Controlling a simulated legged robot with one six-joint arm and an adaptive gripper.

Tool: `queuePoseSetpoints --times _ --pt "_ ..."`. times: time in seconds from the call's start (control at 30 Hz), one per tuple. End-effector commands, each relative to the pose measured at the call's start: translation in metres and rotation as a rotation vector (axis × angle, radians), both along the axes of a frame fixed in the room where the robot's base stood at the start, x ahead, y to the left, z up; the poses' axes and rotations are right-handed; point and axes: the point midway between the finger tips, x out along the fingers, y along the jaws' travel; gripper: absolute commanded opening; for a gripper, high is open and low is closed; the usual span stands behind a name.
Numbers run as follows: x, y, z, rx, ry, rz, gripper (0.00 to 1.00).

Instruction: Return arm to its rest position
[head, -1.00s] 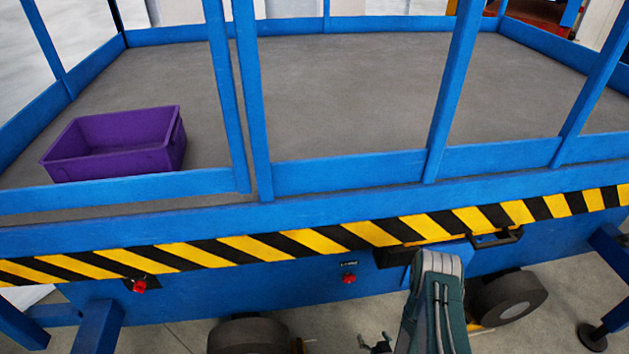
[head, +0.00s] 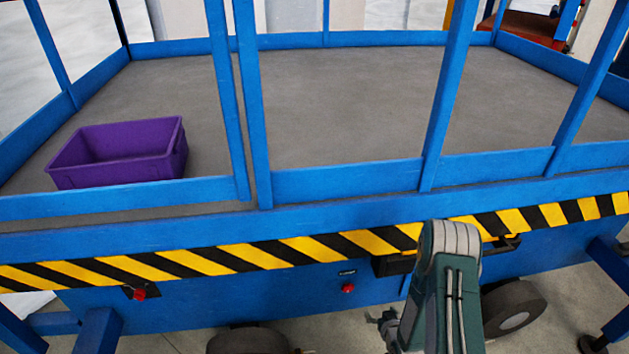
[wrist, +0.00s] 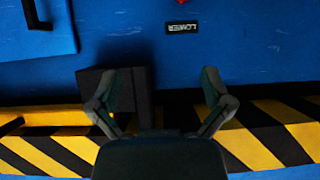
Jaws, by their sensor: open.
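My arm rises at the bottom right of the head view, in front of the blue lift platform (head: 200,307). My gripper (wrist: 157,78) shows in the wrist view with its two fingers spread apart and nothing between them. Behind it are the blue side panel, a black box (wrist: 125,92) and the yellow and black striped edge (wrist: 270,135). In the head view the fingers cannot be made out clearly; part of the gripper seems to show low beside the arm.
A purple crate (head: 120,155) stands on the grey platform deck (head: 350,110), behind blue rails (head: 345,180). A red button (head: 348,288) and another red button (head: 139,294) sit on the side panel. Wheels (head: 513,305) and concrete floor lie below.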

Motion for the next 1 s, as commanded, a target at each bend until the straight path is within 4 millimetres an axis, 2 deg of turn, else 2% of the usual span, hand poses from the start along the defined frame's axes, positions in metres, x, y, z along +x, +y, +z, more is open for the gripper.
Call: queuePoseSetpoints --times 0.03,0.2,0.37,0.5,0.77,1.0 --pt "0.012 -0.002 0.020 -0.018 0.004 0.000 1.00" --pt "0.036 -0.008 0.074 -0.071 0.055 -0.012 1.00" --pt "0.048 -0.011 0.128 -0.111 0.101 -0.029 1.00" --pt "0.050 -0.013 0.175 -0.138 0.141 -0.050 1.00" --pt "0.034 -0.010 0.261 -0.169 0.216 -0.092 1.00" --pt "-0.001 -0.004 0.332 -0.174 0.286 -0.130 1.00"
